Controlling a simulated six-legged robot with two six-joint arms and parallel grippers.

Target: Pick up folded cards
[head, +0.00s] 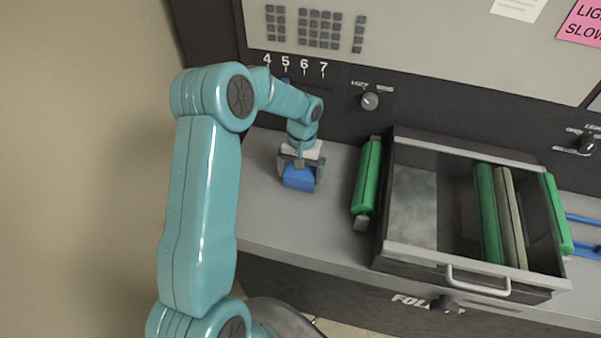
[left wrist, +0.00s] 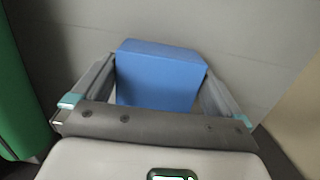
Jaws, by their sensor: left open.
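A small blue block (head: 298,178) rests on the grey counter of the machine, left of the open drawer. I cannot tell whether it is the folded cards. My left gripper (head: 299,172) points down over it, with one finger on each side. In the left wrist view the blue block (left wrist: 158,78) sits between the two open fingers of the left gripper (left wrist: 158,85). Small gaps seem to show beside it, though the block's lower part is hidden by the gripper body. My right gripper is not in view.
A dark drawer unit (head: 440,255) with a metal handle stands right of the block. A green roller (head: 367,178) lies along its left side; another green bar (head: 487,215) is inside. The control panel (head: 400,45) rises behind. Bare counter (head: 262,215) surrounds the block.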

